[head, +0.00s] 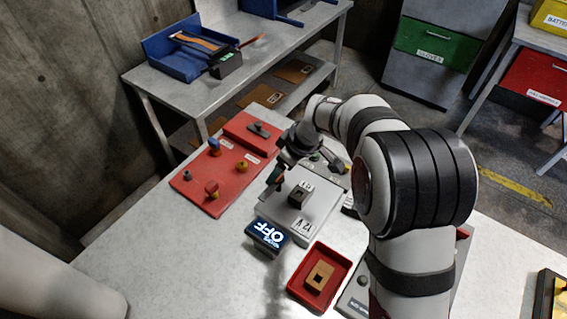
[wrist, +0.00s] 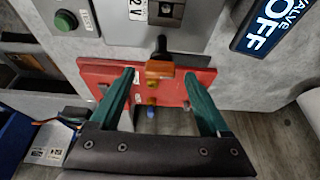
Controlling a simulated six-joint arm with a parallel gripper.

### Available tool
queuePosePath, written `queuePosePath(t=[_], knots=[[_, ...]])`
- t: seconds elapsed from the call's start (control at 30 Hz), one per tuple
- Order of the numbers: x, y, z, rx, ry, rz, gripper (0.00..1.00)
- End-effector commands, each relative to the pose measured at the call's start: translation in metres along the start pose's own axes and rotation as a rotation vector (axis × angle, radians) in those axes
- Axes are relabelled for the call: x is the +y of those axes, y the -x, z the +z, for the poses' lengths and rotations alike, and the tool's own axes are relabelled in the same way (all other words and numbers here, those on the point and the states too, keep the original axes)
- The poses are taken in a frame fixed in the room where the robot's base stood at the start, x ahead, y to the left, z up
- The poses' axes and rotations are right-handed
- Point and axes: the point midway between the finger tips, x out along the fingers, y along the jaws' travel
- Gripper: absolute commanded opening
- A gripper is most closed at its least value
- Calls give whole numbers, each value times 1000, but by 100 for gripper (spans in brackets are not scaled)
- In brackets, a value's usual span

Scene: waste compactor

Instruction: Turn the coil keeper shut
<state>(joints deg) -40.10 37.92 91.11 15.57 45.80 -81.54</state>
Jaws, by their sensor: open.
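In the wrist view, a black lever with an orange end (wrist: 160,70) projects from the grey unit with the 12V label (wrist: 178,12); it looks like the coil keeper. My gripper (wrist: 160,82) is open, with one teal finger on each side of the orange end. I see no contact with either finger. In the head view, my gripper (head: 275,178) is over the left edge of the grey valve plate (head: 310,218), which carries a dark coil block (head: 299,194). My wrist hides part of the plate's far side.
A blue display reading VALVE OFF (head: 268,234) stands in front of the plate. A red panel with knobs (head: 208,185) lies to the left. A red tray (head: 297,284) holds a tan block (head: 320,275). A green button (wrist: 66,19) shows in the wrist view.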

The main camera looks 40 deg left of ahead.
Motion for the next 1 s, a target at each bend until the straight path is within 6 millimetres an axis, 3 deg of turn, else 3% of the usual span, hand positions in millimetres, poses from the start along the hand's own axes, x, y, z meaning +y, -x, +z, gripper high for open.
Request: queuePosePath(t=[0.37,0.8,1.0], knots=[[0,-10,0,0,0,1,80],[0,-9,0,0,-1,1,3],[0,-9,0,0,-1,2,0]])
